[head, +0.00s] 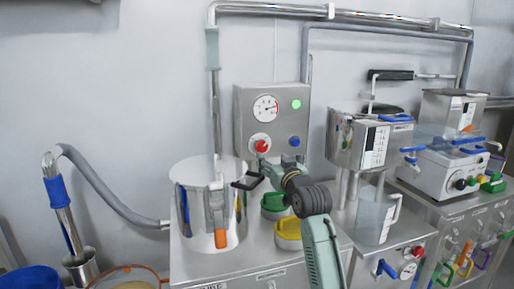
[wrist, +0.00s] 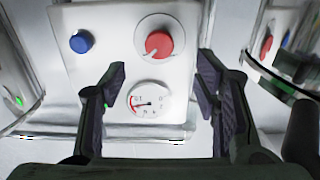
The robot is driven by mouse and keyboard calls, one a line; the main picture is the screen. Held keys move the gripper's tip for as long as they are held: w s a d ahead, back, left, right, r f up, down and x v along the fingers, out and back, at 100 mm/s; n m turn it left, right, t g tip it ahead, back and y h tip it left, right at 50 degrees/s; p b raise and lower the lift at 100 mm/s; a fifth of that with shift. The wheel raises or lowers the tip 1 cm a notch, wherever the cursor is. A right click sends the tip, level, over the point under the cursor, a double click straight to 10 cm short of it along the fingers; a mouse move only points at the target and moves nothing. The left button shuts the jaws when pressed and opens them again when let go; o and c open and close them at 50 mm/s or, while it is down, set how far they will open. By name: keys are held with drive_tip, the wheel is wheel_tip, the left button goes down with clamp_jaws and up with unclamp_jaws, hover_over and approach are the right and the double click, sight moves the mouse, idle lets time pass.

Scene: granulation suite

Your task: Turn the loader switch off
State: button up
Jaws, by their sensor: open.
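A grey steel control box (head: 243,103) hangs on the wall, with a red knob (head: 261,146) on a pale round plate at its lower left. The knob also shows in the wrist view (wrist: 159,44), where the picture looks turned upside down. A blue button (head: 294,141) sits to its right, a round gauge (head: 265,108) above it, and a green lamp (head: 296,104) is lit at the upper right. My gripper (head: 262,170) is just below and in front of the knob. In the wrist view my gripper (wrist: 161,75) is open and empty, its fingers apart from the knob.
Below the box stands a steel hopper (head: 200,190) with an orange-tipped latch. Green (head: 273,203) and yellow (head: 288,229) lidded containers stand beside my arm. A metal vessel (head: 347,135) and a clear jug (head: 375,217) are to the right. Pipes run above the box.

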sight(262, 148)
drive_tip(key=p+x, duration=0.3)
drive_tip(key=x, duration=0.6)
drive_tip(key=shift+r, duration=0.1)
drive_tip(key=shift+x, duration=0.8)
drive_tip(key=c, duration=1.1)
drive_tip(key=shift+c, duration=0.2)
